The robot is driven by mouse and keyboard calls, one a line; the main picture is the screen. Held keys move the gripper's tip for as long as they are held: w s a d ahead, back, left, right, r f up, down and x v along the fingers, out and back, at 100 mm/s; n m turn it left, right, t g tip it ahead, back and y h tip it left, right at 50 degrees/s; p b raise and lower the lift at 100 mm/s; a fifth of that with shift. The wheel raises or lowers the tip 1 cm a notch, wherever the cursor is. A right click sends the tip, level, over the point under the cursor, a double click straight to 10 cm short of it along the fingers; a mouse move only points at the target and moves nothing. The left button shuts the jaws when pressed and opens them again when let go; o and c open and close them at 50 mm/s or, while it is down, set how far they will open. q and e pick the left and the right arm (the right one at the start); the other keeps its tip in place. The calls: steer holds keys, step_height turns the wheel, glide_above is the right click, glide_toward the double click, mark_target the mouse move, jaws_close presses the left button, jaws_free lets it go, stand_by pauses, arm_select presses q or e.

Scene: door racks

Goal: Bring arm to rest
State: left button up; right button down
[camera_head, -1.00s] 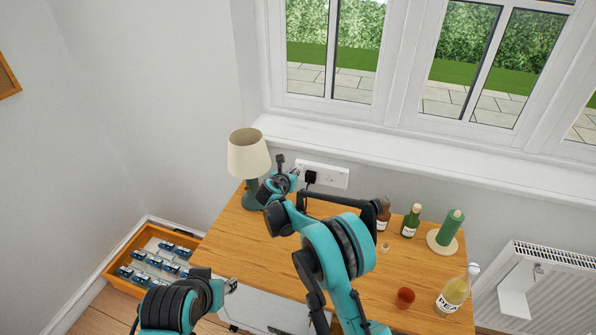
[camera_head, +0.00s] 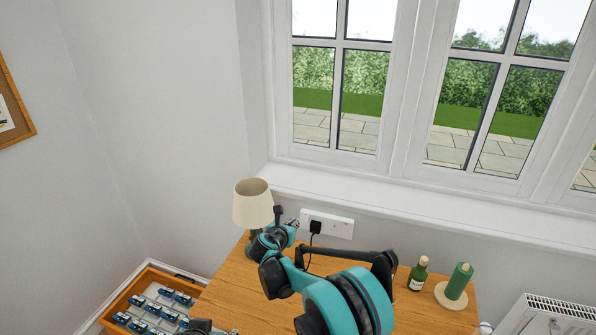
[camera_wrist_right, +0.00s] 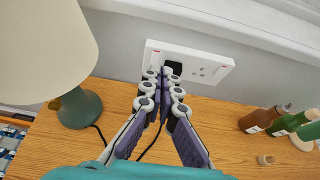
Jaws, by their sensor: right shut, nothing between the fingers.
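My right arm (camera_head: 345,300) reaches up over the wooden desk (camera_head: 220,300). My right gripper (camera_head: 293,222) is between the lamp and the wall socket. In the right wrist view my right gripper (camera_wrist_right: 164,76) has its fingertips together with nothing between them. The tips overlap the black plug in the white wall socket (camera_wrist_right: 212,70); I cannot tell whether they touch it. Only a small part of my left gripper (camera_head: 232,331) shows at the bottom edge of the head view, and its jaws cannot be made out.
A cream-shaded lamp (camera_head: 253,203) stands close left of the right gripper. A green bottle (camera_head: 418,275) and a green roll on a stand (camera_head: 459,281) are at the desk's right. A shallow wooden tray (camera_head: 118,309) with several blue items is at lower left.

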steer(key=s+d+r+m+g, duration=0.2)
steer(key=s+d+r+m, duration=0.3)
steer(key=s+d+m, duration=0.25)
steer(key=s+d+r+m+g, duration=0.1)
steer(key=s+d+r+m, duration=0.55)
steer(key=s+d, duration=0.2)
steer(key=s+d+f+m+g+y, duration=0.1)
steer(key=s+d+f+m+y, duration=0.1)
steer(key=s+m, duration=0.7)
steer(key=s+d+f+m+g+y, duration=0.1)
steer(key=s+d+f+m+y, duration=0.1)
steer(key=s+m, duration=0.7)
steer(key=s+f, duration=0.1)
steer(key=s, duration=0.7)
steer(key=shift+s+d+f+b, duration=0.35)
steer(key=shift+d+b, duration=0.05)
